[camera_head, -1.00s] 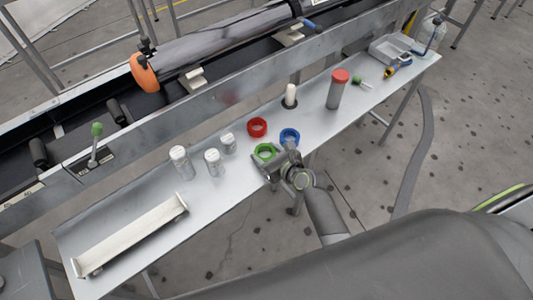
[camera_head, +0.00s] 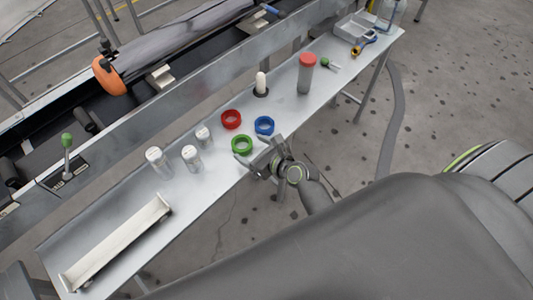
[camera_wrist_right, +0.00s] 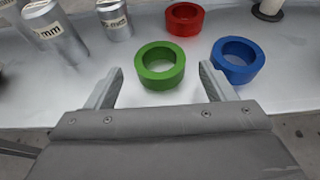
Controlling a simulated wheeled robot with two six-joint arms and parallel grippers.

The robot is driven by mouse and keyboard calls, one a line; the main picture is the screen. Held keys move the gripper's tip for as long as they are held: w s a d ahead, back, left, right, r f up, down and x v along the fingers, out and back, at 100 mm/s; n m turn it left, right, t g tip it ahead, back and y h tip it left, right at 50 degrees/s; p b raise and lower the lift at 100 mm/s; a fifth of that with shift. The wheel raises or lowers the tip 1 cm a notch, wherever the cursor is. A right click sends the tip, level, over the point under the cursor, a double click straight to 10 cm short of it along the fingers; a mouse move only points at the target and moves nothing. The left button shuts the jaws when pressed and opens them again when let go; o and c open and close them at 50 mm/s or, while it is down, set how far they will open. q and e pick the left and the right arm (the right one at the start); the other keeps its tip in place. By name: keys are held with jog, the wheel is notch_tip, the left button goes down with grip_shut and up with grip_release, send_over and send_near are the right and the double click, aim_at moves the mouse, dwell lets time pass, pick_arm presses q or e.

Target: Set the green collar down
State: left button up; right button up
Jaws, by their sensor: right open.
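The green collar (camera_head: 242,145) lies flat on the metal bench (camera_head: 215,185), near its front edge. In the right wrist view the green collar (camera_wrist_right: 160,65) sits just beyond and between my fingertips, with a gap on both sides. My right gripper (camera_head: 257,155) is open and empty, low at the bench's front edge beside the collar; its open fingers also show in the right wrist view (camera_wrist_right: 160,85). My left gripper is not in view.
A red collar (camera_head: 231,119) lies behind the green one and a blue collar (camera_head: 264,125) lies close on its right. Several silver cylinders (camera_head: 191,157) stand to the left. A white post (camera_head: 261,83) and a red-capped cylinder (camera_head: 305,75) stand farther right.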

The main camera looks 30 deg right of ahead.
jog(key=v, duration=0.7)
jog(key=shift+s, duration=0.1)
jog(key=s+d+f+n+g+h, duration=0.1)
jog(key=s+d+f+n+g, duration=0.1)
jog(key=s+f+n, duration=0.45)
jog(key=s+d+f+n+g+h, duration=0.1)
jog(key=d+f+n+g, duration=0.15)
jog(key=f, duration=0.75)
jog(key=s+d+f+n+g+h, duration=0.1)
jog(key=s+f+n+h, duration=0.1)
jog(key=s+f+n, duration=0.45)
jog(key=s+d+f+n+g, duration=0.2)
jog(key=s+f+n+g, duration=0.1)
jog(key=s+f+n, duration=0.4)
jog(key=s+d+f+n+g+h, duration=0.1)
jog(key=s+d+f+n+g, duration=0.2)
jog(key=s+f+n, duration=0.4)
jog(key=s+n, duration=0.2)
jog(key=s, duration=0.4)
jog(key=shift+s+d+f+h, duration=0.15)
jog(key=shift+s+d+h, duration=0.05)
jog(key=shift+s+h, duration=0.1)
